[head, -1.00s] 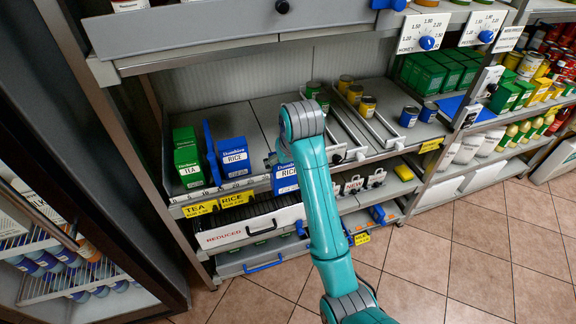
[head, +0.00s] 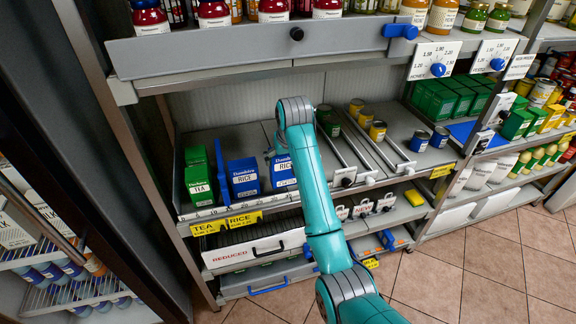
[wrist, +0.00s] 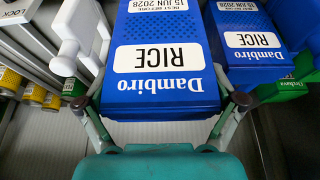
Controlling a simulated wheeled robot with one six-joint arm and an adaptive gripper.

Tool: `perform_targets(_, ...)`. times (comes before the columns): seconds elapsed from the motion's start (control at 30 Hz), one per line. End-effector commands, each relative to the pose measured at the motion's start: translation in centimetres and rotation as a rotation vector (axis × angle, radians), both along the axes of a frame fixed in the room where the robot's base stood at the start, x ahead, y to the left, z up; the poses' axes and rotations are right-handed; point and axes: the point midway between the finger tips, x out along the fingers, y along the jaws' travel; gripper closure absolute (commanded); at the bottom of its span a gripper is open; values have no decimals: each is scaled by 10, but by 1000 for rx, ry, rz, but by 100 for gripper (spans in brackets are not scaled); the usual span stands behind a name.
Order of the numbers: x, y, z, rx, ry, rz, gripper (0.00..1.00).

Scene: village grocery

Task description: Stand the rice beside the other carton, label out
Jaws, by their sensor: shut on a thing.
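The held rice carton (head: 283,172) is blue with a white RICE label facing out toward the aisle. It is upright at the front of the shelf, right of the other rice carton (head: 243,178), with a narrow gap between them. My gripper (wrist: 160,100) is shut on the held carton, one finger on each side; the right finger in the wrist view lies by the gap. Both labels show upside down in the wrist view, on the held carton (wrist: 165,60) and the other carton (wrist: 246,42). I cannot tell whether the held carton's base touches the shelf.
A blue divider (head: 222,166) separates the rice from green tea cartons (head: 199,183). Yellow TEA and RICE tags (head: 243,219) hang below the shelf edge. Right of the held carton are white-railed lanes with cans (head: 377,131). An upper shelf (head: 250,53) with jars overhangs.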

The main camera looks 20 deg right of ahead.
Motion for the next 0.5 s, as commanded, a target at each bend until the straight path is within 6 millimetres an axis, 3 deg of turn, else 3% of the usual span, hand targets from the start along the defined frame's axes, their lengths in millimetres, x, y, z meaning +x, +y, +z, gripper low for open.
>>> perform_targets(0.37,46,0,1,0,0,0,54)
perform_targets(0.5,46,0,-16,0,2,0,54)
